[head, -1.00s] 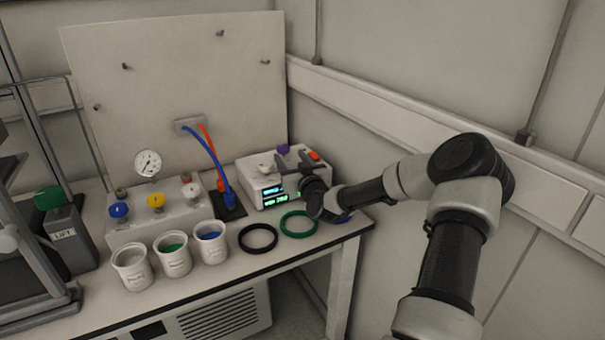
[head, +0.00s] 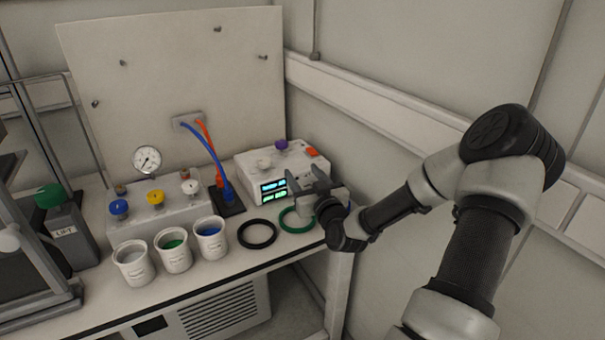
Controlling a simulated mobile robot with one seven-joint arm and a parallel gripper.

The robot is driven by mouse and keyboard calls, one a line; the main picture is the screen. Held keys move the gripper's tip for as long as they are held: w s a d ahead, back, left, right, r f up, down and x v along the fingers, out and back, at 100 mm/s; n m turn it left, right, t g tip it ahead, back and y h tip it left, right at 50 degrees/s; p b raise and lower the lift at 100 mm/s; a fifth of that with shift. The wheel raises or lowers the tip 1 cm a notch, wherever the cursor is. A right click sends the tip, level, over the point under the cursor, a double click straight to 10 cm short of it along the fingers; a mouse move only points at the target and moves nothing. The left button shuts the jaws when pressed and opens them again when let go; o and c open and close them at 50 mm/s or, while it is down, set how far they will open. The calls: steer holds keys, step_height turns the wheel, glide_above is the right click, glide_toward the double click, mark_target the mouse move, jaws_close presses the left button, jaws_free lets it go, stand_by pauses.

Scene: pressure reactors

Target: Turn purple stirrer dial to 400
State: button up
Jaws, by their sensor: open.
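The purple stirrer dial (head: 281,145) sits on top of the white stirrer box (head: 246,178), toward its back. A white dial (head: 263,163) is in front of it on the same top. The box's front has a lit display (head: 273,188) with blue and green readouts, too small to read. My gripper (head: 302,178) is open and empty. It is in front of the box's right side, below and to the right of the purple dial, apart from it. The dial is in clear view; the gripper hides part of the box's front right.
An orange-red switch (head: 312,152) is at the box's right. A black ring (head: 257,234) and a green ring (head: 297,220) lie on the bench in front. Several white beakers (head: 173,251) stand left. Blue and orange hoses (head: 208,150) rise left of the box. A wall is close on the right.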

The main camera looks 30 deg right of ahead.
steer(key=w+a+r+g+h+p, duration=0.1)
steer(key=w+a+g+h+p, duration=0.1)
steer(key=w+g+p, duration=0.15)
steer(key=m+g+h+p, duration=0.2)
steer(key=m+p, duration=0.2)
glide_toward(281, 142)
steer(key=b+x, duration=0.1)
steer(key=x, duration=0.7)
steer(key=shift+d+f, duration=0.1)
steer(key=c, duration=1.1)
steer(key=shift+o, duration=0.2)
